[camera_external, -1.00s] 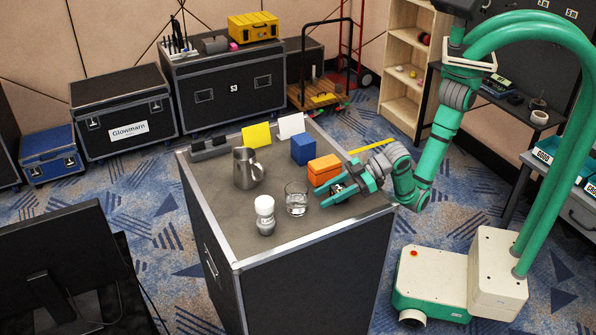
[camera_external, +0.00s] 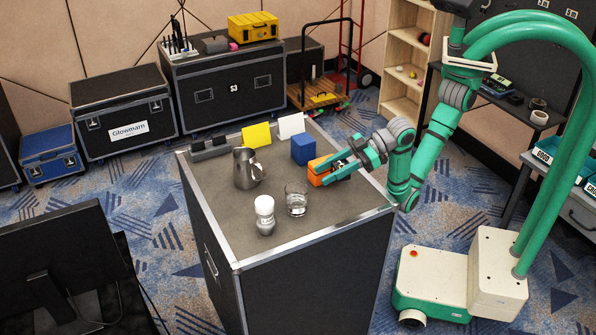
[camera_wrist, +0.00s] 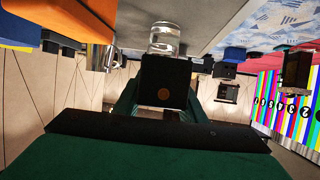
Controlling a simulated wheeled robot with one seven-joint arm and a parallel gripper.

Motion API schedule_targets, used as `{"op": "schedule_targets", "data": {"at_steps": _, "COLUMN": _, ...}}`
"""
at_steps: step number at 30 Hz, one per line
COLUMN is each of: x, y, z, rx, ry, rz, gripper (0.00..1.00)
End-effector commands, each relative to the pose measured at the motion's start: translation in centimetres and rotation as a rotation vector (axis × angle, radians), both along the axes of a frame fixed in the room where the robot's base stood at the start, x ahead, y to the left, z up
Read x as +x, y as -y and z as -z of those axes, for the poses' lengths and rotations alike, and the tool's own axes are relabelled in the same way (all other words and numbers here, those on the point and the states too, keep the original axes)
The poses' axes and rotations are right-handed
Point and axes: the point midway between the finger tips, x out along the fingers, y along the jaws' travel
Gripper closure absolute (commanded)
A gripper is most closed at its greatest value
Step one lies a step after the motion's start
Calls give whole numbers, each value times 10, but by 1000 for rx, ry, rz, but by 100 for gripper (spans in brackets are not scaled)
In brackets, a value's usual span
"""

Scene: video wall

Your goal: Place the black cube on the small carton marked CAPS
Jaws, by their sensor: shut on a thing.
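My gripper (camera_external: 340,169) is shut on the black cube (camera_wrist: 165,82), which fills the middle of the wrist view between the fingers. In the external view the cube is mostly hidden by the fingers. The gripper is above the right side of the case top, in front of an orange box (camera_external: 316,176) and overlapping it in the picture. I cannot tell whether they touch. The orange box also shows in the wrist view (camera_wrist: 85,20), at upper left. No CAPS marking is readable on any box, so I cannot tell which carton bears it.
A blue box (camera_external: 303,150) stands behind the orange one. A glass (camera_external: 296,200), a white-topped shaker (camera_external: 265,215) and a metal jug (camera_external: 246,168) stand left of my gripper. Yellow and white cards are at the back. The front right of the case top (camera_external: 340,210) is clear.

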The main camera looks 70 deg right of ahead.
Motion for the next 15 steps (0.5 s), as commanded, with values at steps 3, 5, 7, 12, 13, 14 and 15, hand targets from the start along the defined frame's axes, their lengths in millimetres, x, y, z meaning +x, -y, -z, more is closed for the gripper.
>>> {"op": "schedule_targets", "data": {"at_steps": 3, "x": 9, "y": 6, "z": -8, "rx": 1, "ry": 0, "rz": 11, "gripper": 86}}
{"op": "schedule_targets", "data": {"at_steps": 5, "x": 21, "y": 14, "z": -11, "rx": 1, "ry": -1, "rz": 25, "gripper": 86}}
{"op": "schedule_targets", "data": {"at_steps": 7, "x": 39, "y": 29, "z": -13, "rx": 1, "ry": -2, "rz": 48, "gripper": 86}}
{"op": "schedule_targets", "data": {"at_steps": 12, "x": 94, "y": 78, "z": -22, "rx": 1, "ry": -1, "rz": 119, "gripper": 86}}
{"op": "schedule_targets", "data": {"at_steps": 13, "x": 103, "y": 87, "z": -23, "rx": 1, "ry": -1, "rz": 130, "gripper": 86}}
{"op": "schedule_targets", "data": {"at_steps": 14, "x": 112, "y": 96, "z": -24, "rx": 1, "ry": -2, "rz": 141, "gripper": 86}}
{"op": "schedule_targets", "data": {"at_steps": 15, "x": 122, "y": 108, "z": -25, "rx": 1, "ry": -2, "rz": 155, "gripper": 86}}
